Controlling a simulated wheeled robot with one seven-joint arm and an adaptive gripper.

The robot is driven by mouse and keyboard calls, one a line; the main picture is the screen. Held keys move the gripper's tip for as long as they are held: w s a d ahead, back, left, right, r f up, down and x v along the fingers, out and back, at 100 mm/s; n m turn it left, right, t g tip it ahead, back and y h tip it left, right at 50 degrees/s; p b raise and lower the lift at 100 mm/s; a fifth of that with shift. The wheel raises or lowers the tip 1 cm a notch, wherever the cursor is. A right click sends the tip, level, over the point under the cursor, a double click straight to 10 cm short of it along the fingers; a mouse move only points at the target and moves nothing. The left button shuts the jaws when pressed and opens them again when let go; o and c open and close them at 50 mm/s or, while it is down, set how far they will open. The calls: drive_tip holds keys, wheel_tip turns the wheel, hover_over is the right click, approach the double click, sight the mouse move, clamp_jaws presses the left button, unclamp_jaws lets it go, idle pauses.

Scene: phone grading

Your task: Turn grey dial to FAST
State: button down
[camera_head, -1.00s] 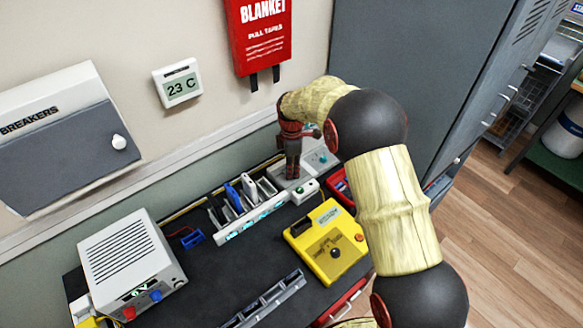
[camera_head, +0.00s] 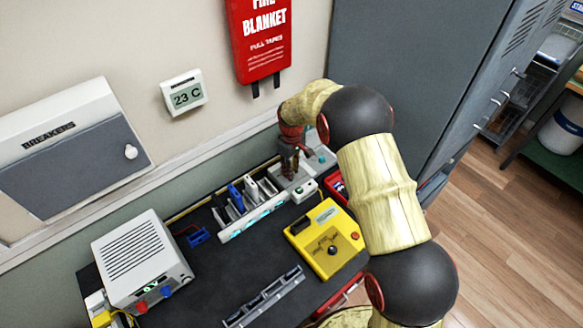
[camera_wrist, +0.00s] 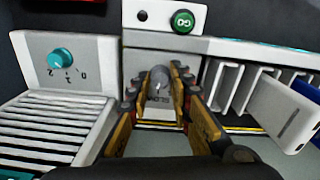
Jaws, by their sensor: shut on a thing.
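The grey dial (camera_wrist: 160,79) stands on a light grey panel (camera_wrist: 158,42) in the wrist view, with a label that seems to read SLOW, seen upside down, beside it. The dial's exact pointing is hard to tell. My gripper (camera_wrist: 158,72) has one finger on each side of the dial and is shut on it. In the head view my gripper (camera_head: 289,167) points down at the back of the bench, and its fingers hide the dial there.
A green GO button (camera_wrist: 183,21) sits on a box near the dial. A teal numbered knob (camera_wrist: 60,58) is to the left. A slotted rack (camera_wrist: 235,85) holding phones is close on the right. A yellow box (camera_head: 326,241) stands in front.

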drive_tip(key=m+p, duration=0.1)
drive_tip(key=m, duration=0.4)
drive_tip(key=shift+m+p, duration=0.3)
drive_tip(key=shift+m, duration=0.1)
idle(0.4)
drive_tip(key=c, duration=1.6)
unclamp_jaws()
drive_tip(key=shift+c, duration=0.2)
drive_tip(key=shift+o, duration=0.3)
wheel_tip(320, 180, up, 12)
